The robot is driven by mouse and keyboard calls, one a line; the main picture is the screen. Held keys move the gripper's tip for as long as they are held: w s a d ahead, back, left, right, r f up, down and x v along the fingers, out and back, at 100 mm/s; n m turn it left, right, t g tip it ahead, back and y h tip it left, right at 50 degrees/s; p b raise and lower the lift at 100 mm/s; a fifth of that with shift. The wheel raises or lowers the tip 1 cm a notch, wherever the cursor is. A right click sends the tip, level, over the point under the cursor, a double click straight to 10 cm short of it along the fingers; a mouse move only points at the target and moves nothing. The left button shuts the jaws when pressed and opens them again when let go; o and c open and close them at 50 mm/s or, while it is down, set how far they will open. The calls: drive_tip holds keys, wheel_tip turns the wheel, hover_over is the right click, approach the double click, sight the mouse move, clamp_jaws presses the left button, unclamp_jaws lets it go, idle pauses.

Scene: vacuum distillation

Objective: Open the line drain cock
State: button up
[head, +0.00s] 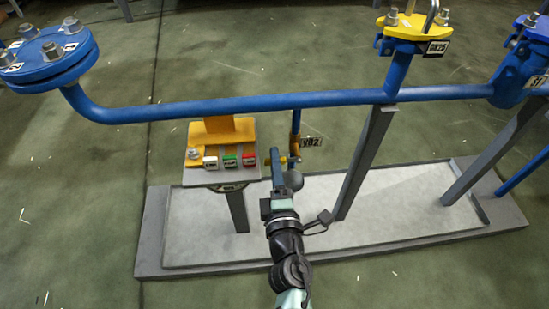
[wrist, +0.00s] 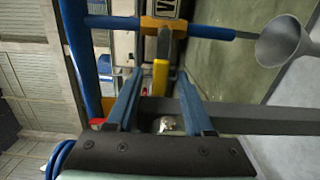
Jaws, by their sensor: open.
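The line drain cock has a brass-orange body (wrist: 163,23) on a thin blue drain tube. It also shows in the head view as an orange body (head: 295,146) beside a tag reading about VB2. Its yellow lever handle (wrist: 161,76) points toward my wrist camera. My gripper (wrist: 160,74) is open, with its two blue fingers on either side of the handle in the wrist view. I see a gap on both sides and cannot tell contact or exact depth. In the head view my gripper (head: 279,160) is just below and left of the cock; its fingertips are partly hidden.
A grey funnel (wrist: 283,41) is below the drain tube's end. The main blue pipe (head: 235,104) runs above. A button panel (head: 222,170) on a post stands close left of my gripper. A grey support leg (head: 366,160) is at the right, above the plinth (head: 420,240).

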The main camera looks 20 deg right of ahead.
drive_tip(key=shift+x, duration=0.8)
clamp_jaws()
idle(1.0)
